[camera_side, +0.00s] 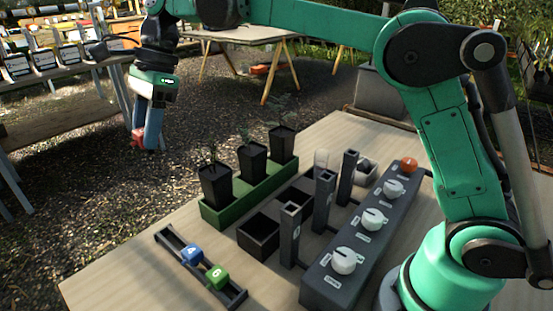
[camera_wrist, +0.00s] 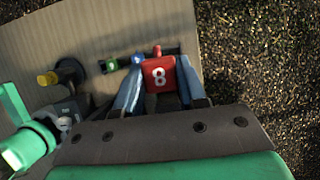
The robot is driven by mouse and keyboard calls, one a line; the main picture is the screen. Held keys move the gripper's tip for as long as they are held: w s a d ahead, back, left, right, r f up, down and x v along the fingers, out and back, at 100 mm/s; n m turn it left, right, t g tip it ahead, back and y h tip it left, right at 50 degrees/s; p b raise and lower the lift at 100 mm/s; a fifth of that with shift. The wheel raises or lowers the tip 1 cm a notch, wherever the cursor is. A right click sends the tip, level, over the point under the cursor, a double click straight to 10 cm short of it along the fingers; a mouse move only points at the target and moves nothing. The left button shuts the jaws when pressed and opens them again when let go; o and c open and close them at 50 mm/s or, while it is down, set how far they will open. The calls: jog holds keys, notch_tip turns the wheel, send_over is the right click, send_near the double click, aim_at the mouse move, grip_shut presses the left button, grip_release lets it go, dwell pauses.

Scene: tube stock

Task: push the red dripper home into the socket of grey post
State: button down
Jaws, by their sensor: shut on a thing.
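The red dripper, marked 8, is between the fingers of my gripper in the wrist view (camera_wrist: 160,73). In the side view it shows as a small red patch (camera_side: 137,137) at the fingertips. My gripper (camera_side: 149,141) is shut on it, high up at the left, beyond the table's left edge and well away from the posts. Several dark grey square posts stand on the table: a near one (camera_side: 290,238), a middle one (camera_side: 323,205) and a far one (camera_side: 347,180). The near post's top looks open; I cannot read the labels well enough to match them.
A dark rack (camera_side: 238,296) holds a blue dripper (camera_side: 191,254) and a green dripper (camera_side: 217,277). A green tray (camera_side: 219,217) carries potted seedlings. A dark box (camera_side: 259,238) sits beside the near post. A grey control box (camera_side: 318,284) with knobs stands right of the posts.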

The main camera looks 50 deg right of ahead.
jog(key=s+d+r+m+t, duration=0.15)
jog(key=d+m, duration=0.25)
jog(key=d, duration=0.6)
jog(key=m+t+h, duration=0.3)
jog(key=m+h, duration=0.1)
jog(key=m, duration=0.9)
send_over(349, 151)
notch_tip(349, 151, down, 4)
jog(key=f, duration=0.1)
jog(key=shift+s+a+m, duration=0.1)
jog(key=shift+s+m, duration=0.2)
jog(key=shift+s, duration=0.25)
jog(key=shift+f, duration=2.35)
jog(key=shift+f, duration=0.2)
jog(key=shift+c, duration=2.1)
grip_release()
